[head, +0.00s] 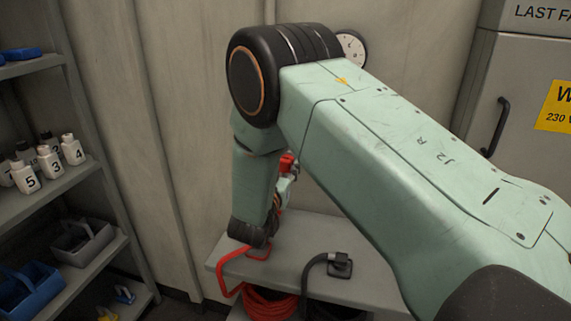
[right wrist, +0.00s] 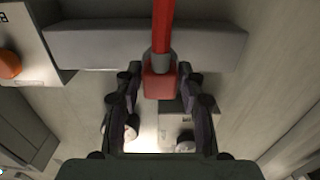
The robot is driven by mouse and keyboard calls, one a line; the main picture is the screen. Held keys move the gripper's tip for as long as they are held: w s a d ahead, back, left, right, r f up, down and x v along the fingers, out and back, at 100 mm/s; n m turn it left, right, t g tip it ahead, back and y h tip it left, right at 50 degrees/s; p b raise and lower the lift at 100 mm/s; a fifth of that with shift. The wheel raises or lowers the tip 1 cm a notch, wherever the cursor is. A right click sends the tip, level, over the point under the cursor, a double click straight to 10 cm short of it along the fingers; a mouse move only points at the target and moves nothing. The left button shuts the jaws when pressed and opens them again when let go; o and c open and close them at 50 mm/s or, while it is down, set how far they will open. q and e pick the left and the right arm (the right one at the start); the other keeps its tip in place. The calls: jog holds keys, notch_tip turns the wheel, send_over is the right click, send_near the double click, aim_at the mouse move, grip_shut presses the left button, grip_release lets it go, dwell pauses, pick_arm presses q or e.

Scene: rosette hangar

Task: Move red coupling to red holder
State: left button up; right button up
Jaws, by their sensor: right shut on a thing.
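The red coupling (right wrist: 160,82) is a red block with a grey collar, between the fingers of my right gripper (right wrist: 160,75) in the right wrist view. A red hose (right wrist: 163,25) runs from it toward the top edge. My left gripper is out of view.
A black hose end (head: 335,258) sits in a black holder on the grey bench (head: 300,228). A coiled red hose (head: 268,302) lies below. A shelf unit (head: 45,190) with numbered white bottles (head: 50,160) stands left. A grey cabinet (head: 520,75) stands right.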

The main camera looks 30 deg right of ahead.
grip_shut()
jog(key=shift+s+a, duration=0.1)
jog(key=shift+a, duration=0.05)
jog(key=shift+p+v, duration=0.35)
jog(key=shift+v, duration=0.6)
jog(key=shift+s+a, duration=0.1)
jog(key=shift+s, duration=0.05)
jog(key=shift+p+v, duration=0.4)
jog(key=shift+v, duration=0.55)
